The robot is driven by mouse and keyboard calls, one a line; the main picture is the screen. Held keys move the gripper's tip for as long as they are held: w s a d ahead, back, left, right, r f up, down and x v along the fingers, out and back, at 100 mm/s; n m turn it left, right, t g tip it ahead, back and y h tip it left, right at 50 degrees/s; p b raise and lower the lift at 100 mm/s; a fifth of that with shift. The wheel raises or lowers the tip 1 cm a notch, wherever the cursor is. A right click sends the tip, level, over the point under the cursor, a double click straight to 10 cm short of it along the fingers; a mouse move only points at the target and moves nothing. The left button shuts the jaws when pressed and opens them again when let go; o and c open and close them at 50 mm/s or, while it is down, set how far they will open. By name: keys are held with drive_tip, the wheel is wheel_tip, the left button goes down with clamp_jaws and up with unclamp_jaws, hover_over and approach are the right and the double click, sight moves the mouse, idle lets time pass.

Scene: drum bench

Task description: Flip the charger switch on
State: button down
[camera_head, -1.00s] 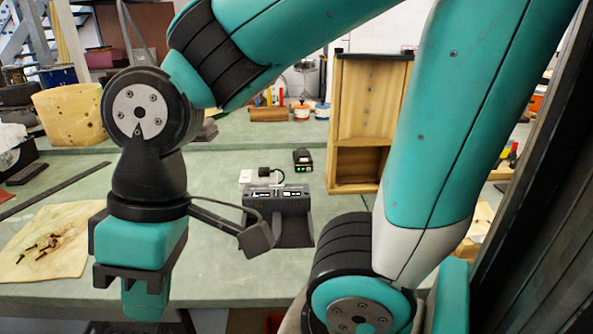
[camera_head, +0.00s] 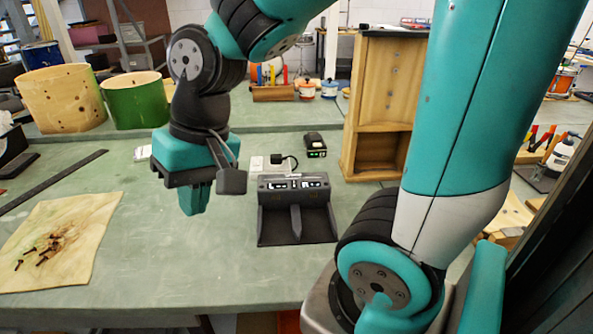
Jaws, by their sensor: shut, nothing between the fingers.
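The black charger (camera_head: 297,226) sits on the green bench, with two empty bays and a raised back panel with lit white markings. Behind it at left is a white socket plate (camera_head: 256,163) with a black plug (camera_head: 279,159) and cable. The switch is too small to make out. A black battery pack (camera_head: 315,145) with green lights lies behind the charger. My gripper (camera_head: 194,209) points down, shut and empty, left of the charger and apart from it. Its fingertips look clear of the bench, though the height is hard to judge.
A wooden cabinet (camera_head: 385,100) stands right of the charger. A cloth with screws (camera_head: 95,215) and a dark metal strip (camera_head: 55,182) lie at left. A green drum (camera_head: 135,101) and a wooden drum (camera_head: 60,99) stand behind. Bench between cloth and charger is clear.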

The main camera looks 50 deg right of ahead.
drive_tip(key=w+d+m+h+p, duration=0.1)
drive_tip(key=w+d+m, duration=0.2)
drive_tip(key=d+m, duration=0.3)
drive_tip(key=w+d+m+h, duration=0.1)
drive_tip(key=w+d+m, duration=0.35)
drive_tip(key=d, duration=0.25)
drive_tip(key=m+h+p, duration=0.1)
drive_tip(key=m+h, duration=0.1)
drive_tip(key=m, duration=1.4)
hover_over(297, 181)
drive_tip(key=s+a, duration=0.1)
wheel_tip(297, 181, down, 4)
drive_tip(key=r, duration=0.1)
drive_tip(key=shift+a+f, duration=0.1)
drive_tip(key=shift+f, duration=0.1)
drive_tip(key=f, duration=0.4)
drive_tip(key=w+d+f+p, duration=0.1)
drive_tip(key=f, duration=0.4)
drive_tip(key=f+p, duration=0.1)
drive_tip(key=f, duration=0.4)
drive_tip(key=shift+w+d, duration=0.15)
drive_tip(key=shift+d, duration=0.05)
